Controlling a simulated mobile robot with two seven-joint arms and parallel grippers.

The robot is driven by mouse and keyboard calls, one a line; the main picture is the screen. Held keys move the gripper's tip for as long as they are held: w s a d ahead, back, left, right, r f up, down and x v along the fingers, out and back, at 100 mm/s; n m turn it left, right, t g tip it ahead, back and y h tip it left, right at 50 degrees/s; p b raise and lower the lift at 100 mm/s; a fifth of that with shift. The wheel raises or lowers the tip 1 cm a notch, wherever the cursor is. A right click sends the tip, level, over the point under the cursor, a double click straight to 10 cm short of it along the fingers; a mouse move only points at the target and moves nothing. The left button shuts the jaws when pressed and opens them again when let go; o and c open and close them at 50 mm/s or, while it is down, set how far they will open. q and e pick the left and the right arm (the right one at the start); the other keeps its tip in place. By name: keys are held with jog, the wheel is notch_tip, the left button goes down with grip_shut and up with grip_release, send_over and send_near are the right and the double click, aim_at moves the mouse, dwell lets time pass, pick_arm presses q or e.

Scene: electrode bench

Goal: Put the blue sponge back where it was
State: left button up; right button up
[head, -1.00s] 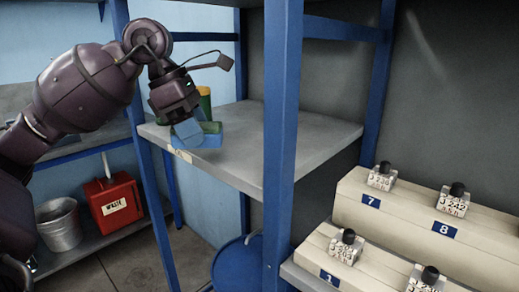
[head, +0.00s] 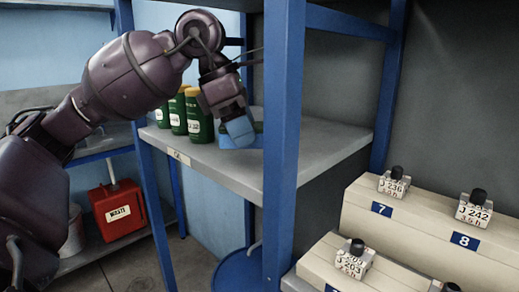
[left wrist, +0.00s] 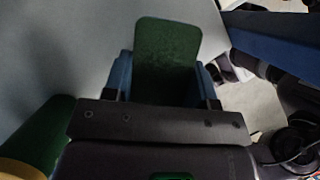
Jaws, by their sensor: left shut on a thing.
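The sponge (head: 258,141) is blue with a green top face. It is at the grey shelf, right of the green bottles, and partly hidden behind a blue finger of my left gripper (head: 240,127). In the left wrist view its green face (left wrist: 168,45) lies between the two blue fingers of the left gripper (left wrist: 163,82), which is shut on it. I cannot tell whether the sponge touches the shelf. My right gripper is not in view.
Several green bottles (head: 200,122) with yellow lids stand close left of the gripper. A blue shelf post (head: 284,130) rises at its right. The front of the grey shelf (head: 225,168) is clear. Numbered blocks (head: 410,222) with small weights stand at right.

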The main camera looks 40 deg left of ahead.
aim_at(258, 148)
pick_arm(q)
jog(key=shift+w+d, duration=0.5)
jog(key=shift+d, duration=0.05)
jog(key=shift+w+d, duration=0.3)
jog(key=shift+d, duration=0.1)
notch_tip(258, 148, down, 2)
jog(key=shift+f+b, duration=0.25)
jog(key=shift+b, duration=0.05)
jog(key=shift+f, duration=0.5)
jog(key=shift+f, duration=0.2)
jog(key=o, duration=0.8)
